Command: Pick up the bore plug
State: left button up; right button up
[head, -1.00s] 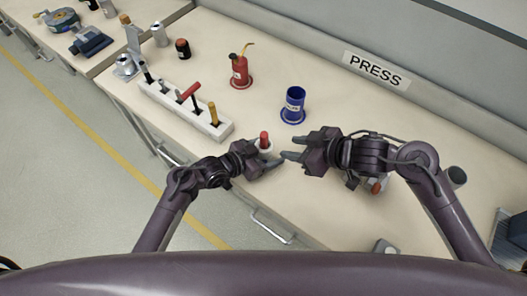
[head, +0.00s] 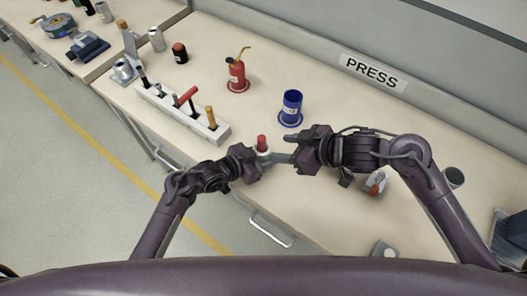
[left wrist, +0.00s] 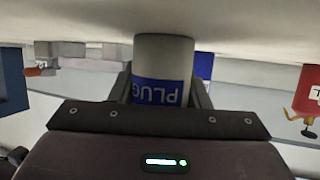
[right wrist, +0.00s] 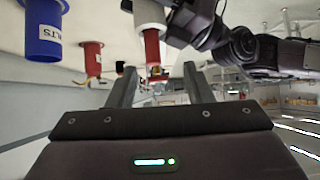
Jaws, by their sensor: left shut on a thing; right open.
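The bore plug (head: 262,143) is a white cylinder with a red handle, upright near the bench's front edge. In the left wrist view its blue PLUG label (left wrist: 160,93) shows upside down between the fingers. My left gripper (head: 261,159) is shut on the plug's white body from the left. I cannot tell whether the plug touches the bench. My right gripper (head: 283,149) is open and empty, close on the plug's right side. In the right wrist view the red handle (right wrist: 152,46) lies just beyond and between the open fingers.
A blue cup (head: 291,108) stands behind my right gripper. A red oil can (head: 237,74) is farther back. A white rack (head: 184,112) with several handled tools stands to the left. An orange-and-grey item (head: 375,184) lies beneath my right arm.

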jog(key=a+r+n+g, duration=0.2)
jog(key=a+r+g, duration=0.1)
jog(key=a+r, duration=0.3)
jog(key=h, duration=0.5)
send_near(263, 138)
jog(key=shift+m+g, duration=0.3)
jog(key=shift+m, duration=0.1)
jog(key=x, duration=0.9)
jog(key=shift+w+a+f, duration=0.1)
jog(key=shift+w, duration=0.15)
grip_shut()
